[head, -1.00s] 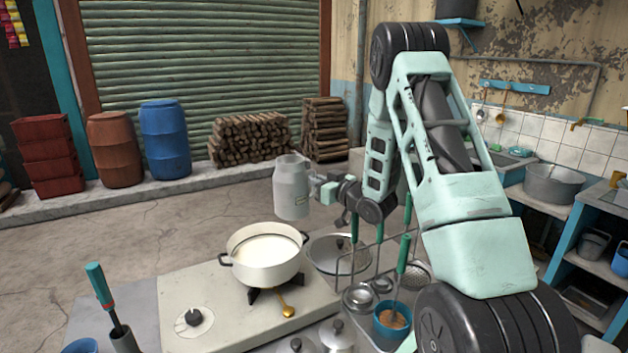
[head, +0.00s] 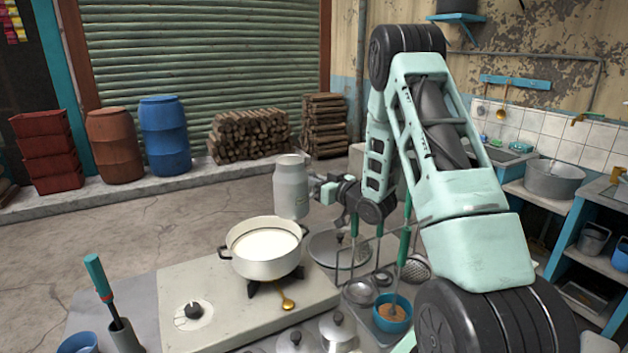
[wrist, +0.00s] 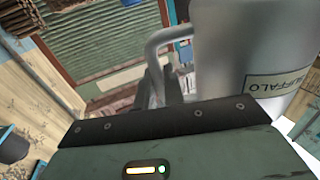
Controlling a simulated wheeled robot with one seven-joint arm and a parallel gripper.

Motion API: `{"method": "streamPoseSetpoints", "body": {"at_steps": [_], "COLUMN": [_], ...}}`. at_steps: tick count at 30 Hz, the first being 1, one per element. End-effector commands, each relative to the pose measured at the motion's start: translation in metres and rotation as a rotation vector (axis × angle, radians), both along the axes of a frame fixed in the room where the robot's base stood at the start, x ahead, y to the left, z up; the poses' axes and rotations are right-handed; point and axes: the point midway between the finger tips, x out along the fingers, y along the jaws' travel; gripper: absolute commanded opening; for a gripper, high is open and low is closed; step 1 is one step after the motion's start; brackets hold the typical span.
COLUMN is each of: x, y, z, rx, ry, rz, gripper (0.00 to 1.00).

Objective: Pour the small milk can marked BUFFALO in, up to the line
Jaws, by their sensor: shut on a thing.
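My gripper (head: 318,189) is shut on the grey metal milk can (head: 291,188), at the can's right side. In the wrist view the can (wrist: 225,60) carries a label (wrist: 278,82) reading BUFFALO, and its looped handle (wrist: 160,45) shows beside it. The can is held in the air, close to upright, above and to the right of a cream pot (head: 262,258). The pot stands on the stove and holds white milk (head: 265,243). I cannot make out a fill line inside the pot. The can's contents are hidden.
A rack (head: 365,262) with green-handled tools, a lid (head: 335,248) and a blue cup (head: 393,314) stand to the right. Open floor lies behind the stove.

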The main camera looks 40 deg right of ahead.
Motion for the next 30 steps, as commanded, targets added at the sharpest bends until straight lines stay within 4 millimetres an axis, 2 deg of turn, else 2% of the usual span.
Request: {"method": "streamPoseSetpoints", "body": {"at_steps": [8,30], "x": [0.0005,-0.0027], "y": [-0.0001,-0.0033], "z": [-0.0046,0.0040], "rx": [0.000,-0.049], "ry": [-0.005,0.043], "rz": [0.000,0.000], "gripper": [0.00,0.00]}}
